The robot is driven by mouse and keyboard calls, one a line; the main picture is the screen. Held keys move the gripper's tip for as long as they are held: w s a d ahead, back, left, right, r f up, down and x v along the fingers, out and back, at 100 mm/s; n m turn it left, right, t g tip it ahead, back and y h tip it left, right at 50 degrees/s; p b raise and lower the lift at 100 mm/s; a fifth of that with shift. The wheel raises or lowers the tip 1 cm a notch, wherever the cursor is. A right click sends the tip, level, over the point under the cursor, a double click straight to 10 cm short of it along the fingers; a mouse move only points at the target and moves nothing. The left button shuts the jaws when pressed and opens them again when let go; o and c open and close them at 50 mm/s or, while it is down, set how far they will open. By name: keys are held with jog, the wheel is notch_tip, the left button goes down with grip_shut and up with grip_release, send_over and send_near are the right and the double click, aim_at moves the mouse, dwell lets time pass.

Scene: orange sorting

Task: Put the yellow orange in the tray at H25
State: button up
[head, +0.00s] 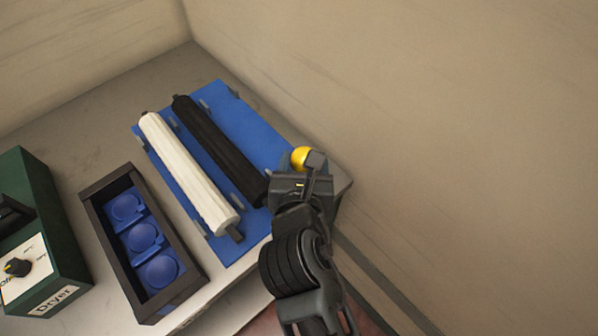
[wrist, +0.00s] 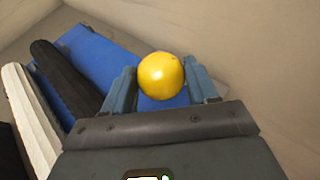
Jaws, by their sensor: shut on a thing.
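The yellow orange (head: 301,157) is held at the tip of my gripper (head: 308,168), above the right end of the blue mat. In the wrist view the yellow orange (wrist: 161,76) sits between the two fingers of my gripper (wrist: 162,82), which are shut on it. A dark tray (head: 143,243) with several round blue cups stands at the left on the table. The cups look empty. No H25 label is readable on it.
A white roller (head: 187,172) and a black roller (head: 218,148) lie on the blue mat (head: 270,146). A green dryer box (head: 45,230) with a knob stands left of the tray. Walls rise behind and to the right. A table (head: 100,120) strip behind the tray is clear.

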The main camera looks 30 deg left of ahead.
jog(key=shift+f, duration=2.55)
jog(key=shift+f, duration=0.15)
jog(key=o, duration=0.8)
jog(key=v, duration=1.2)
jog(key=shift+b, duration=0.3)
